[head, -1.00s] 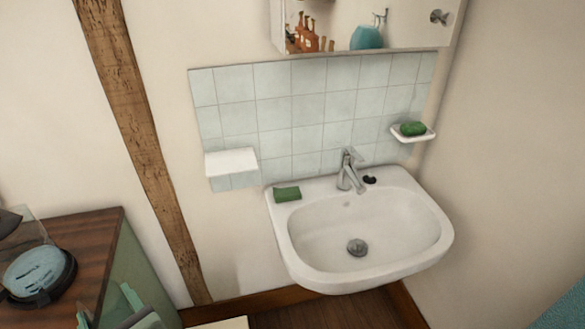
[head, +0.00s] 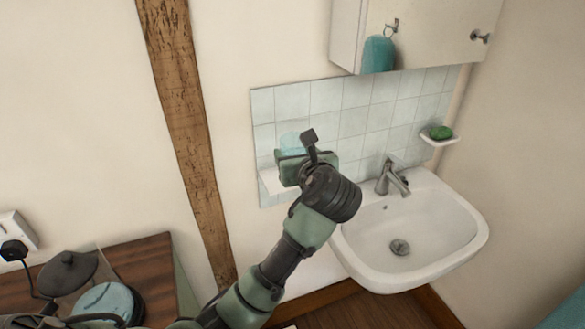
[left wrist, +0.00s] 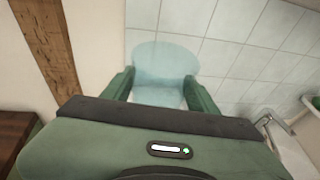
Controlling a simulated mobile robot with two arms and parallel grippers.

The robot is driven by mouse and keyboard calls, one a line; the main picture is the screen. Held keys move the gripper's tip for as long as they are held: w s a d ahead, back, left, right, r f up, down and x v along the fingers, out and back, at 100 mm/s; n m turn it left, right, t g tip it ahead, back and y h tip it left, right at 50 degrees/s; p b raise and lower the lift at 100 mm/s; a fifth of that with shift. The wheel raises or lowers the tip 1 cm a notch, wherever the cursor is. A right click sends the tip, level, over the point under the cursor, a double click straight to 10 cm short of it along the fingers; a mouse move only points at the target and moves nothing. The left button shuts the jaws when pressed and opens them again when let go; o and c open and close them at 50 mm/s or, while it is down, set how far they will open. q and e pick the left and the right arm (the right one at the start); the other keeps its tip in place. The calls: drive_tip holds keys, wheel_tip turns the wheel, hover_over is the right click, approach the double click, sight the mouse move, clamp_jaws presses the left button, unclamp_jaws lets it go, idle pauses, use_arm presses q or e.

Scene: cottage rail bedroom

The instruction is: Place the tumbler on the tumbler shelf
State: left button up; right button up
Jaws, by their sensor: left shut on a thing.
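The tumbler (left wrist: 163,68) is pale blue and see-through. In the left wrist view it stands between the two green fingers of my left gripper (left wrist: 160,88), which is shut on it. In the head view the tumbler (head: 290,140) shows only in part behind my left gripper (head: 300,160). The white tumbler shelf (head: 270,181) juts from the tiles left of the basin, partly hidden by the gripper. The tumbler is at or just above the shelf; I cannot tell whether they touch. My right gripper is not in view.
A white basin (head: 425,240) with a tap (head: 392,178) is right of my arm. A soap dish (head: 438,139) with green soap is on the tiles. A wall cabinet (head: 430,38) hangs above. A wooden dresser (head: 145,265) with a kettle-like item stands lower left.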

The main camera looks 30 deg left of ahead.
use_arm(q)
drive_tip(key=w+a+r+n+y+p, duration=0.1)
drive_tip(key=w+a+r, duration=0.25)
drive_tip(key=r, duration=0.25)
drive_tip(key=w+a+r+p, duration=0.1)
drive_tip(key=w+a+r, duration=0.25)
drive_tip(key=r, duration=0.25)
drive_tip(key=shift+g, duration=0.3)
drive_tip(key=shift+w+d+f+p, duration=0.15)
drive_tip(key=shift+f+p, duration=0.25)
drive_tip(key=shift+f, duration=2.95)
drive_tip(key=shift+w+d+f+p, duration=0.1)
drive_tip(key=shift+f+p, duration=0.25)
drive_tip(key=shift+f, duration=3)
drive_tip(key=shift+w+d+f+p, duration=0.15)
drive_tip(key=shift+f+p, duration=0.25)
drive_tip(key=shift+f, duration=2.95)
drive_tip(key=o, duration=1.5)
drive_tip(key=shift+f, duration=0.1)
drive_tip(key=shift+o, duration=0.2)
